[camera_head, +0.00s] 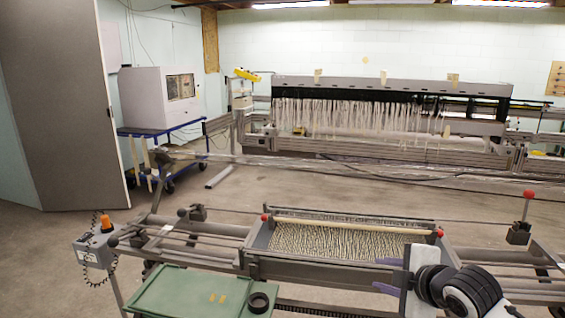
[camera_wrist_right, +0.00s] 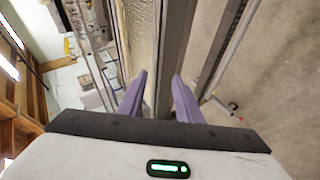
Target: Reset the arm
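My right gripper (camera_head: 388,276) shows at the lower right in the head view, in front of the warp frame (camera_head: 290,268). Its two purple fingers point left and stand apart. In the right wrist view the fingers of my right gripper (camera_wrist_right: 158,92) are also spread, with nothing between them. The frame's grey rails and pale warp strip lie beyond the fingertips there; I cannot tell the exact distance. My left gripper is in neither view.
A green tray table (camera_head: 190,292) with a dark ring (camera_head: 258,302) on it stands at the lower left. A grey control box with an orange knob (camera_head: 106,223) is beside the frame. A large loom (camera_head: 390,87) stands behind.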

